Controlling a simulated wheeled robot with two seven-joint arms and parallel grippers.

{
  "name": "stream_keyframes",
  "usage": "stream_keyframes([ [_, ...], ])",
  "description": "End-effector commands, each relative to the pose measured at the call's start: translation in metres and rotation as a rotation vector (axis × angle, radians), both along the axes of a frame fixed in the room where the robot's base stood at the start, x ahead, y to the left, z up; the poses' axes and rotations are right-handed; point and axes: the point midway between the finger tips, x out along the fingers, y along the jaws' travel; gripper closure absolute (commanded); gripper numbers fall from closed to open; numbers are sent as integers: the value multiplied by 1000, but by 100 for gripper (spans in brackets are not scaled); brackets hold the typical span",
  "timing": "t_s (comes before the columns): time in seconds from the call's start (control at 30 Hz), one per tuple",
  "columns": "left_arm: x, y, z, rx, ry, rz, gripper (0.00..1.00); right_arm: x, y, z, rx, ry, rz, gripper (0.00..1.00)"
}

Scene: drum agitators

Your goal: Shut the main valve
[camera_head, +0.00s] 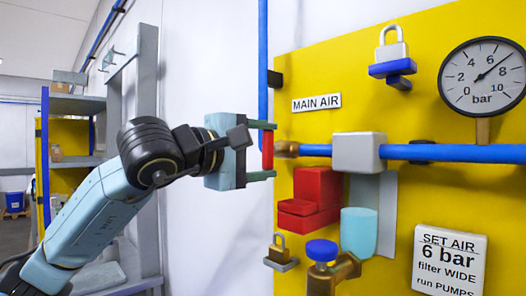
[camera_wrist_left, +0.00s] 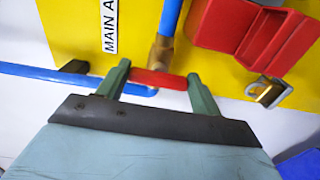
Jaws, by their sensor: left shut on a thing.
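The main valve's red handle (camera_head: 267,151) stands upright at the left edge of the yellow panel, below the MAIN AIR label (camera_head: 316,103). It lies crosswise to the horizontal blue pipe (camera_head: 455,153). The brass valve body (camera_head: 287,149) sits just right of it. My left gripper (camera_head: 271,150) is shut on the handle, with one finger above and one below. In the left wrist view, the red handle (camera_wrist_left: 158,79) spans between the two green fingers, beside the brass body (camera_wrist_left: 161,50). My right gripper is not in view.
Grey shelving (camera_head: 78,104) stands at left.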

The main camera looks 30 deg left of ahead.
Motion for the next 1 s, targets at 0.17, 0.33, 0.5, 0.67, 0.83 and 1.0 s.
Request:
stream_keyframes([
  [0.17, 0, 0, -1, 5, 0, 0, 57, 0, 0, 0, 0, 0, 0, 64],
  [0.33, 0, 0, -1, 4, 1, 0, 19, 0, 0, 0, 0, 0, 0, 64],
  [0.5, 0, 0, -1, 2, 0, 0, 13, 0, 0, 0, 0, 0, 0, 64],
  [0.67, -1, 0, 0, 2, -1, 0, 13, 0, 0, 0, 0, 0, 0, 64],
  [0.83, -15, 6, 0, 1, -4, 2, 13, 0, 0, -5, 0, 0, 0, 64],
  [1.0, -49, 18, -2, 4, -6, 4, 13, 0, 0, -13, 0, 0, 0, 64],
])
